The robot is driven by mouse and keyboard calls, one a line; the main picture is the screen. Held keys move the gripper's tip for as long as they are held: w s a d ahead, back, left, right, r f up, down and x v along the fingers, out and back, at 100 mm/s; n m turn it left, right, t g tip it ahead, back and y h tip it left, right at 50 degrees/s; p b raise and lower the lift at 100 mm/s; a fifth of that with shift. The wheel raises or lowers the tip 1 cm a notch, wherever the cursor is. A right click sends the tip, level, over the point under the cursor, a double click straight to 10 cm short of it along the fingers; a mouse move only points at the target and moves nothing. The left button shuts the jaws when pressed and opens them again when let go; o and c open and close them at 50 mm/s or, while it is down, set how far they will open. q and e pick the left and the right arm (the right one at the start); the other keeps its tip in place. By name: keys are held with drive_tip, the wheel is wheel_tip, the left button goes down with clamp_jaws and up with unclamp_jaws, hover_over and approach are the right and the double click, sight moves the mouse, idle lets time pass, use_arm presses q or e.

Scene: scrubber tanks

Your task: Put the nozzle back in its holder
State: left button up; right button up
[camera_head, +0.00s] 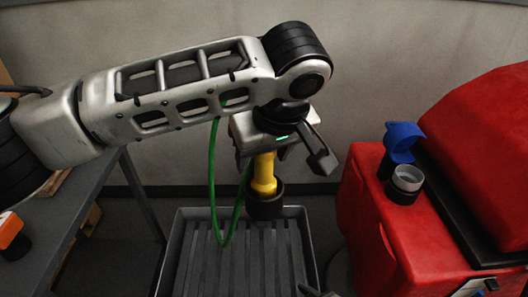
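The yellow nozzle (264,175) points down below my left gripper (282,158), above the grey grated basin. A wide black cylinder (266,205) surrounds its lower end; I cannot tell whether this is the holder or part of the nozzle. A green hose (213,190) hangs in a loop beside it. One finger of my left gripper stands out to the right, clear of the nozzle, so the gripper looks open. Its other finger is mostly hidden. A dark tip (315,292) at the bottom edge may belong to my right gripper.
A grey basin with a slatted grate (240,262) stands on the floor. On the right is a red scrubber machine (375,215) with a raised blue cap (404,135) beside an open filler neck (406,180). A grey table (75,205) with an orange-and-black item (12,236) is at left.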

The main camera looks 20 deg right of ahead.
use_arm(q)
drive_tip(key=shift+r, duration=0.3)
drive_tip(key=v, duration=1.1)
drive_tip(key=shift+s+r, duration=0.25)
drive_tip(key=shift+r, duration=0.05)
